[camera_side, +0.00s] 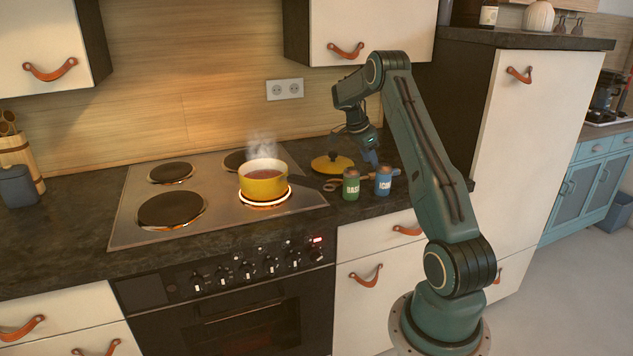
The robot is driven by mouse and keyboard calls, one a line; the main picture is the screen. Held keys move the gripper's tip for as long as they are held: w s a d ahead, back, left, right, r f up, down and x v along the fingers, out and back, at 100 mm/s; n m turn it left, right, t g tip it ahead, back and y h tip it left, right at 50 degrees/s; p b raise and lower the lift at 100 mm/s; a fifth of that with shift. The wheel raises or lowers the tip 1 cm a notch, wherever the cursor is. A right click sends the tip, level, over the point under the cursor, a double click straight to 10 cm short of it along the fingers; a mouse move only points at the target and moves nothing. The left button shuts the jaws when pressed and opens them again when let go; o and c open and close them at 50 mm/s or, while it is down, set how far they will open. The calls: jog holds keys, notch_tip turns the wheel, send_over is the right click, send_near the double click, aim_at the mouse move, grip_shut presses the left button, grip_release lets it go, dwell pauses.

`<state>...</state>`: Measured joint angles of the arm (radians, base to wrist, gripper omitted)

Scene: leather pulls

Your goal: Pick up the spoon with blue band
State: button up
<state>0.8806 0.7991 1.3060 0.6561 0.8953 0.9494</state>
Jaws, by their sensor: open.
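I cannot make out a spoon with a blue band for certain. A small pale, rounded piece (396,172) shows at the upper right of the blue labelled jar (383,181); I cannot tell what it is. My gripper (373,159) points down over the counter, just above and behind the blue jar. It is open, with nothing visible between its fingers. The fingers are small in this view and their lower ends are close to the jar's top.
A green jar (351,184) stands left of the blue one. A yellow lid (332,162) lies behind them. A steaming yellow pot (264,184) sits on a glowing burner, its dark handle pointing right. Wooden utensils (8,118) stand in a holder at far left.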

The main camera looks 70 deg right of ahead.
aim_at(374, 173)
jog(key=shift+x, duration=2.6)
jog(key=shift+w, duration=0.1)
grip_shut()
